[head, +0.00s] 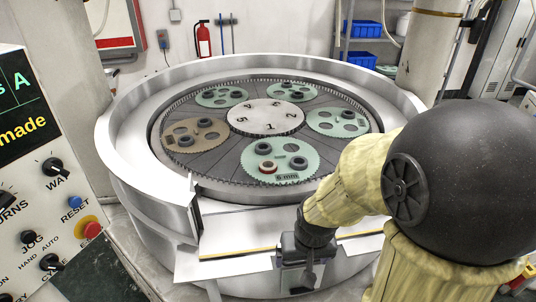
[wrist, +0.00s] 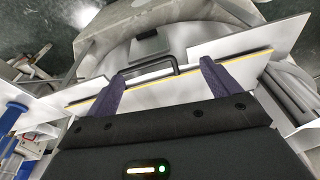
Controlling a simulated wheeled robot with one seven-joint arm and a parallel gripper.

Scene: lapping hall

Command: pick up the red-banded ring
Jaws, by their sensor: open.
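The red-banded ring (head: 267,167) lies on the front green carrier disc (head: 251,154), in the lower left part of that disc. It is a small ring with a reddish-brown band and a pale top. Dark rings (head: 298,162) lie on the same disc. My gripper (head: 297,277) hangs low in front of the machine's front ledge, below and in front of the disc. In the wrist view my gripper (wrist: 162,82) shows two purple fingers spread apart with nothing held between them. The red-banded ring does not show in the wrist view.
The round machine (head: 150,100) has a high metal rim with a gap at the front. Several carrier discs surround a central numbered plate (head: 265,117). A control panel (head: 45,190) stands at the left. A black handle (wrist: 148,72) shows near the fingers in the wrist view.

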